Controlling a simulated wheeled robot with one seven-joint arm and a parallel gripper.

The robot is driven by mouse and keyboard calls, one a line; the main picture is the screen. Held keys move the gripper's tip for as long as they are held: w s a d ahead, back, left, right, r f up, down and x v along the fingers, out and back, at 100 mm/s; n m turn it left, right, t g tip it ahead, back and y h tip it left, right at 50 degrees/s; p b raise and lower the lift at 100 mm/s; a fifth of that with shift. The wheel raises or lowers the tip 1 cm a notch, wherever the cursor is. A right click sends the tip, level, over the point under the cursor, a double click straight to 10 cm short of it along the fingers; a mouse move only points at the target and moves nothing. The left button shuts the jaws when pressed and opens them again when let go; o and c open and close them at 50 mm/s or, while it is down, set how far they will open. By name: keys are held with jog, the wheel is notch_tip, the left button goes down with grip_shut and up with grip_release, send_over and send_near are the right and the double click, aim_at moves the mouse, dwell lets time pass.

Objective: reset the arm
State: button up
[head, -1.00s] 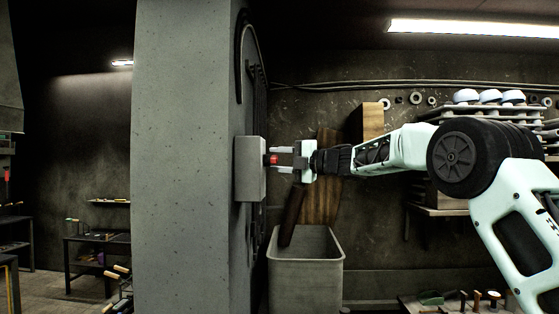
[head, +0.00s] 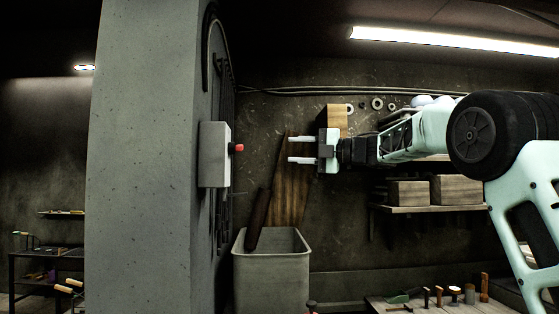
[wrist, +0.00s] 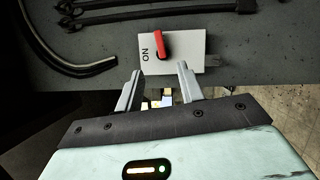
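My gripper (head: 301,149) is open and empty in the head view, its two fingers pointing left. A grey switch box (head: 213,155) with a red knob (head: 239,148) is fixed to the pillar, to the left of my fingertips with a clear gap between. In the wrist view my gripper (wrist: 160,82) also shows open, with nothing between the fingers. The box there is a light plate (wrist: 188,50) beyond the fingertips, with a red lever (wrist: 161,44) and the word "ON" beside it.
The grey pillar (head: 145,170) stands left of my gripper. A grey bin (head: 271,270) with wooden boards (head: 292,200) stands below. A shelf (head: 430,208) with boxes and a table (head: 430,303) with hand tools lie at the right.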

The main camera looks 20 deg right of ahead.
jog(key=shift+v, duration=0.8)
jog(key=w+a+f+m+t+h+b, duration=0.2)
jog(key=a+f+m+t, duration=0.15)
jog(key=a+m, duration=0.35)
jog(key=s+a+f+m+g+h+b, duration=0.1)
jog(key=s+a+f+m+h, duration=0.2)
jog(key=f, duration=0.5)
jog(key=s+a+f+m+g+h, duration=0.1)
jog(key=s+a+f+m+h, duration=0.15)
jog(key=a+f+m, duration=0.4)
jog(key=s+a+f+m+g+h+b, duration=0.1)
jog(key=s+a+f+m+g+h, duration=0.2)
jog(key=f, duration=0.6)
jog(key=s+a+f+m+g+h+b, duration=0.1)
jog(key=s+a+f+g, duration=0.15)
jog(key=s+f, duration=0.65)
jog(key=s+a+f+m+g, duration=0.1)
jog(key=s+f+g, duration=0.2)
jog(key=s+f, duration=0.6)
jog(key=s+d+f+g+h, duration=0.1)
jog(key=s+f+g, duration=0.1)
jog(key=s, duration=0.7)
jog(key=s+d+f+g+h, duration=0.1)
jog(key=s+d+f+g, duration=0.1)
jog(key=s, duration=0.7)
jog(key=shift+s+f+g+b, duration=0.2)
jog(key=shift+g+b, duration=0.15)
jog(key=shift+g, duration=0.15)
jog(key=shift+d, duration=0.1)
